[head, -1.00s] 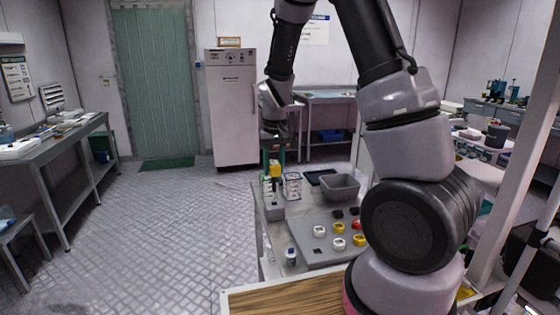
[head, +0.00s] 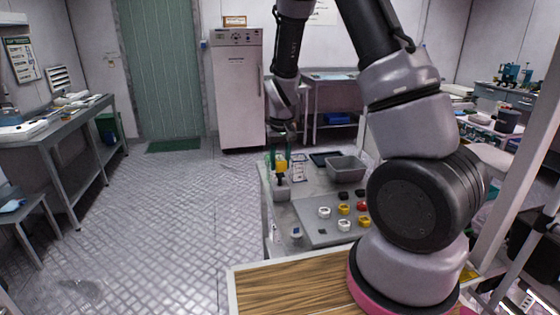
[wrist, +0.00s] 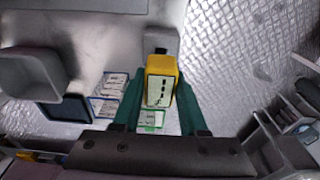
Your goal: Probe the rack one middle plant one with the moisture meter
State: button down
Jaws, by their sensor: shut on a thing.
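The moisture meter is a yellow block (head: 281,166) with a pale face and a dark lower part. My gripper (head: 281,158) has its green fingers closed on its sides. The wrist view shows the meter (wrist: 160,82) between the two green fingers (wrist: 158,108). In the head view the meter appears just above a small grey holder (head: 282,192) at the bench's left edge. The holder also shows behind the meter in the wrist view (wrist: 162,38). I cannot tell if the meter's lower end touches it. I cannot make out the rack one middle plant.
The grey bench carries a grey bin (head: 346,169), a dark flat tray (head: 325,158) and a mat (head: 312,234) with white, yellow and red round pieces. A small bottle (head: 296,233) stands at the front. Side tables line the left wall. The tiled floor (head: 185,220) is open.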

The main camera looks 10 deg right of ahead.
jog(key=shift+c, duration=1.8)
grip_release()
jog(key=shift+r, duration=0.1)
jog(key=r, duration=0.3)
jog(key=s+r, duration=0.1)
jog(key=r, duration=0.6)
jog(key=shift+s+r, duration=0.15)
jog(key=s+d+r+m+t+y, duration=0.1)
jog(key=s+d+r+m+t, duration=0.1)
jog(key=s+r, duration=0.8)
jog(key=s+d+r+m+t+y, duration=0.1)
jog(key=s+d+r+m+t, duration=0.1)
jog(key=s+r, duration=0.8)
jog(key=shift+s+d+r+t, duration=0.3)
jog(key=shift+s+d+t, duration=0.25)
jog(key=shift+d+t, duration=0.35)
